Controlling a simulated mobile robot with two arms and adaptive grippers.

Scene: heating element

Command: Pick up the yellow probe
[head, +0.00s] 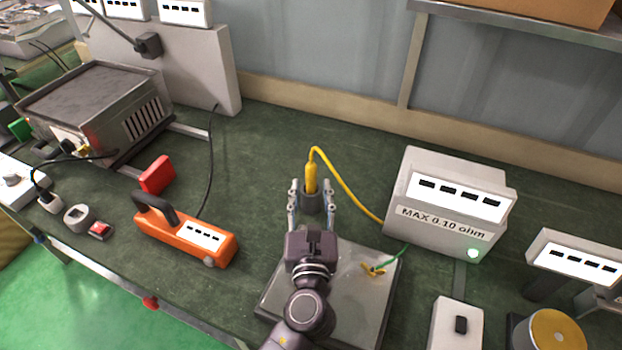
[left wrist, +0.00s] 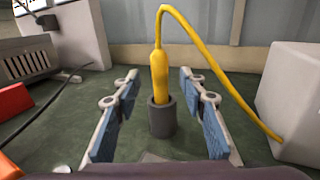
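The yellow probe (head: 311,178) stands upright in a dark round holder (head: 312,202) on the green bench. A yellow cable (head: 347,187) loops from its top to the white box at the right. My left gripper (head: 312,190) is open, with one finger on each side of the holder and probe. In the left wrist view the probe (left wrist: 159,78) and holder (left wrist: 161,117) show between the blue-padded fingers (left wrist: 160,100), with gaps on both sides. The holder hides the probe's lower end. My right gripper is not in view.
The white box (head: 445,203) marked "MAX 0.10 ohm" with a lit green lamp stands at the right. A grey plate (head: 365,300) with a yellow-green wire lies under my arm. An orange device (head: 186,237) and a red block (head: 157,175) are at the left. The bench behind the probe is clear.

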